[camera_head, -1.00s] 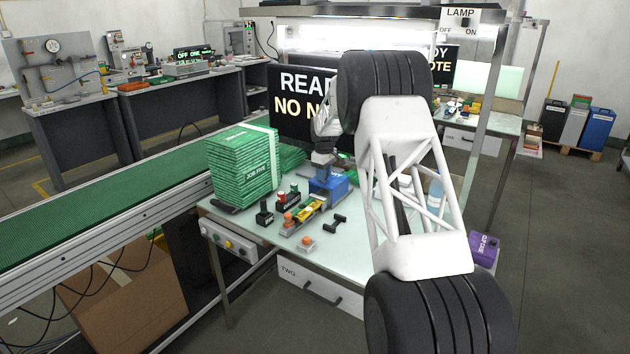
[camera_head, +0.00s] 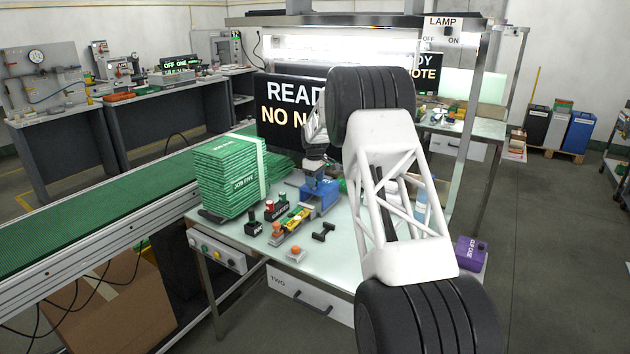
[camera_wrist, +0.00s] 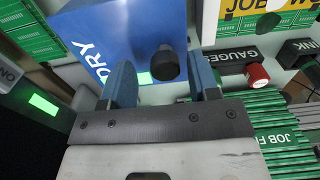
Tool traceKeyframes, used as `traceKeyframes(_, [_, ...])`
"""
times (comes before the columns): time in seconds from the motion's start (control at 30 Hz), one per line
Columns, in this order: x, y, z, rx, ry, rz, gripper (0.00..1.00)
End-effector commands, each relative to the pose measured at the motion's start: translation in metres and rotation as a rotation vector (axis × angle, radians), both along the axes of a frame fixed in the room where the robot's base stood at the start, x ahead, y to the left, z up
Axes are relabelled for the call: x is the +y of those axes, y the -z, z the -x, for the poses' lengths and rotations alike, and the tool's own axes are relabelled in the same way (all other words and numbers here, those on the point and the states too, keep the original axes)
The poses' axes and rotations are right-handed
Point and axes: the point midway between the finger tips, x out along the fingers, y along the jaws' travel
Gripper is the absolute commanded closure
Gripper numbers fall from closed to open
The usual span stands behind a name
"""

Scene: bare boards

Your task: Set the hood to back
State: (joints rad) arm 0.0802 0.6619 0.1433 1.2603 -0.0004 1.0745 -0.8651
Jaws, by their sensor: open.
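A blue box (camera_head: 321,198) stands on the pale worktable. In the wrist view the blue box (camera_wrist: 120,35) fills the upper left and has white lettering ending in "RY", partly cut off. A black rounded knob (camera_wrist: 166,63) stands out from it, with a lit green patch beside it. My gripper (camera_wrist: 163,76) is open, with one blue-grey finger on each side of the knob in the picture. I cannot tell whether they touch it. In the head view my gripper (camera_head: 318,164) is just above the box, partly hidden by my arm. No part marked as a hood is readable.
A green stack (camera_head: 230,178) stands left of the box. Small red-and-black pieces (camera_head: 277,206), a yellow-and-orange fixture (camera_head: 291,226) and a black dumbbell-shaped piece (camera_head: 323,232) lie in front. A dark sign (camera_head: 287,110) stands behind. A purple container (camera_head: 471,252) is at the right edge.

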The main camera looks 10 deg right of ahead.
Motion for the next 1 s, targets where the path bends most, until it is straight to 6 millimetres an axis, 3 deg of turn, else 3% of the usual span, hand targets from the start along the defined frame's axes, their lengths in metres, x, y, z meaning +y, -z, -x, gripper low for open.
traceKeyframes(0.27, [0.0,-0.013,0.0,-0.001,0.0,0.0,0.45])
traceKeyframes(0.7, [0.0,-0.065,0.0,-0.001,0.0,0.0,0.45])
traceKeyframes(1.0, [0.0,-0.078,0.0,0.0,0.0,0.0,0.45])
